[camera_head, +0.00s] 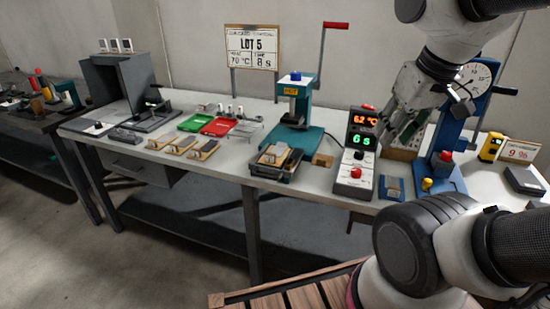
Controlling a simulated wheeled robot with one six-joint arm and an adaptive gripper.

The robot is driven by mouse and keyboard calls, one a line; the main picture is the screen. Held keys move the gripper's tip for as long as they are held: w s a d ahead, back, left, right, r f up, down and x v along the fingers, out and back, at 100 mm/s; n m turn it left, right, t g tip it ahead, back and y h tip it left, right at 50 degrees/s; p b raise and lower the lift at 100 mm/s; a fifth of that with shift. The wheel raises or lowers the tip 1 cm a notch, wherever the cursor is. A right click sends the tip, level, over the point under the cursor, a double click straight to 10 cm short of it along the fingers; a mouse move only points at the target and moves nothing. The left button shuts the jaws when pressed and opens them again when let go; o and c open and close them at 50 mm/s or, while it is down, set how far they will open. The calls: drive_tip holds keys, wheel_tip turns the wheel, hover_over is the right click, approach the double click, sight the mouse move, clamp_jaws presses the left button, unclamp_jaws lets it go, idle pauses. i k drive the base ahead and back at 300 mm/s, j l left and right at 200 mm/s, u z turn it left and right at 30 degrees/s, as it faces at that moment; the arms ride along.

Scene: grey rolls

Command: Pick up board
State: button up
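Three small wooden boards with grey pieces on them lie in a row at the front left of the bench: a left one (160,141), a middle one (182,146) and a right one (203,151). A similar board (273,155) lies in the dark tray in front of the teal press. I cannot tell which one the task means. My gripper (395,131) hangs at the right, behind and right of the temperature display, pointing down and well away from these boards. Its fingertips are small and partly merge with the background, so its opening and any held thing are unclear.
The teal press (294,100) with a red-handled lever stands mid-bench. Right of it are the display box (358,150) and a blue gauge stand (452,130). Green (194,122) and red (219,127) trays lie behind the boards. Bare bench (228,170) lies between the boards and press.

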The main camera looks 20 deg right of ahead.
sight(275, 152)
drive_tip(key=i+j+z, duration=0.15)
drive_tip(key=j, duration=0.15)
drive_tip(key=i+j+z, duration=0.15)
drive_tip(key=j, duration=0.15)
drive_tip(key=i+j+z, duration=0.15)
drive_tip(key=j, duration=0.15)
drive_tip(key=j+z, duration=0.15)
drive_tip(key=j, duration=0.15)
